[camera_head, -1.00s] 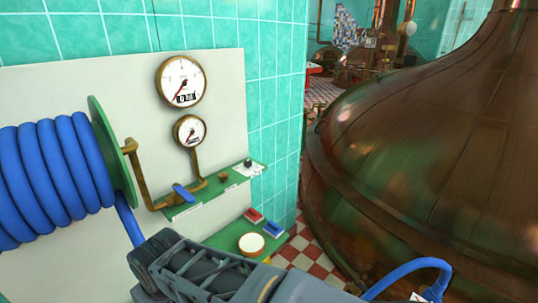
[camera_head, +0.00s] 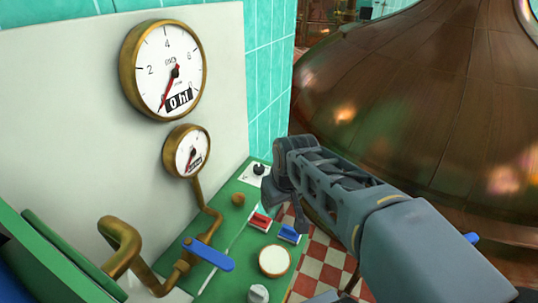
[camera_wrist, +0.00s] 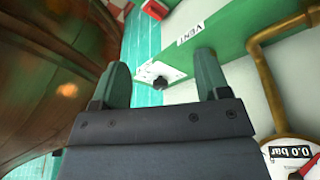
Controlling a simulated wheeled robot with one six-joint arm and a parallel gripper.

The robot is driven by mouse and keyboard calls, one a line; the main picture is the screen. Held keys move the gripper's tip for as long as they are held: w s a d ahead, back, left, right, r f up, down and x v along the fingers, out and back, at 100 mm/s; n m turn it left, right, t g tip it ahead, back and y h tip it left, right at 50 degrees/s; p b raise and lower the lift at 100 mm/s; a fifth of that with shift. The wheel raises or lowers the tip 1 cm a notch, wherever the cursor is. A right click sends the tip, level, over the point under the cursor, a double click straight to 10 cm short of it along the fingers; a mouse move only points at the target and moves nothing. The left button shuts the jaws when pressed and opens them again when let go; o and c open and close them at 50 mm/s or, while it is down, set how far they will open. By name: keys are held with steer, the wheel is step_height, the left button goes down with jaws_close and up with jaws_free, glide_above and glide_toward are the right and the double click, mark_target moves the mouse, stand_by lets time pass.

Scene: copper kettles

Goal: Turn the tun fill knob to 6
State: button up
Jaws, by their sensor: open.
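A small black knob (camera_head: 259,169) stands on a white marked plate at the far end of the green shelf. Its label and setting are too small to read. In the wrist view the knob (camera_wrist: 160,83) appears between my two fingers, apart from both. My gripper (camera_head: 279,182) is open and empty, just right of the knob in the head view; its fingers also show in the wrist view (camera_wrist: 160,64). The large brass gauge (camera_head: 170,60) on the wall reads 0 hl, with its red needle at the low end.
A smaller gauge (camera_head: 187,151) reads 0.0 bar. The green shelf (camera_head: 225,215) carries a brass knob (camera_head: 238,199), red switch (camera_head: 261,222), blue switch (camera_head: 290,233) and white round button (camera_head: 274,261). A blue-handled valve (camera_head: 208,255) sits in front. A copper kettle (camera_head: 430,90) fills the right.

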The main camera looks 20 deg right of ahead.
steer(key=w+r+n+g+p, duration=0.25)
steer(key=w+r, duration=0.35)
steer(key=w, duration=0.6)
steer(key=n+p, duration=0.2)
steer(key=p, duration=0.2)
glide_above(258, 166)
steer(key=shift+g, duration=0.25)
step_height(258, 166, down, 13)
steer(key=shift+s+f+p, duration=0.1)
steer(key=shift+f+p, duration=0.05)
steer(key=shift+p, duration=0.4)
steer(key=shift+c, duration=0.5)
steer(key=shift+d, duration=0.1)
steer(key=c, duration=0.7)
steer(key=shift+c, duration=0.6)
